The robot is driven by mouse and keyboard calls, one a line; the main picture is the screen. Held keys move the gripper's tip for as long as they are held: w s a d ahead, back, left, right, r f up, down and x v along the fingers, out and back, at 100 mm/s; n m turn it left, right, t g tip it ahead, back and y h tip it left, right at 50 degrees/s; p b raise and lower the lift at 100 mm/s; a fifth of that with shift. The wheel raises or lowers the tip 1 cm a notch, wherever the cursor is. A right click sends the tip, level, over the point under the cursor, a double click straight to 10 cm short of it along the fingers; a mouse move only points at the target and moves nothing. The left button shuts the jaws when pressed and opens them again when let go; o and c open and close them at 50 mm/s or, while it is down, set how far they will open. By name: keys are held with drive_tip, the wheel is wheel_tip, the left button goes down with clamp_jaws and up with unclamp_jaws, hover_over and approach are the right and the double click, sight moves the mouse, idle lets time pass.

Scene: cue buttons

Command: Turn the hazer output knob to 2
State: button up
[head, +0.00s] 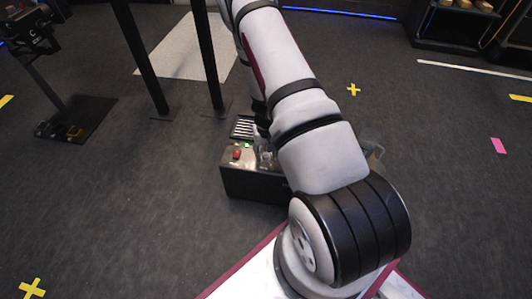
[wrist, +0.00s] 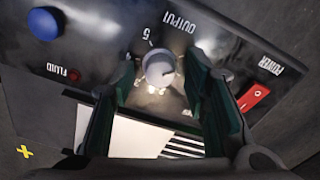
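The hazer (head: 252,186) is a black box on the floor in the head view, mostly in front of my arm's lower end. In the wrist view its panel appears upside down. The light grey output knob (wrist: 158,69) sits under the "OUTPUT" label, with a "5" printed just above it in the picture. A small dark mark shows on the knob's lower right, but I cannot tell its setting. My gripper (wrist: 162,64) is open, with one dark green finger on each side of the knob; gaps show beside it. In the head view the knob is hidden.
On the panel are a red power switch (wrist: 255,97), a blue button (wrist: 45,23) and a small red fluid light (wrist: 74,74). Black posts (head: 138,55) and a stand base (head: 76,120) are to the left. Open floor surrounds the hazer.

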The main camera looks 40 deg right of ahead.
clamp_jaws()
drive_tip(key=shift+m, duration=0.4)
drive_tip(key=m, duration=0.4)
drive_tip(key=shift+m, duration=0.3)
drive_tip(key=m, duration=0.4)
drive_tip(key=shift+m+p, duration=0.3)
drive_tip(key=shift+p, duration=0.05)
drive_tip(key=m+p, duration=0.1)
drive_tip(key=m, duration=0.5)
drive_tip(key=m+p, duration=0.1)
drive_tip(key=m, duration=0.4)
drive_tip(key=shift+w+m, duration=0.1)
drive_tip(key=shift+m, duration=0.3)
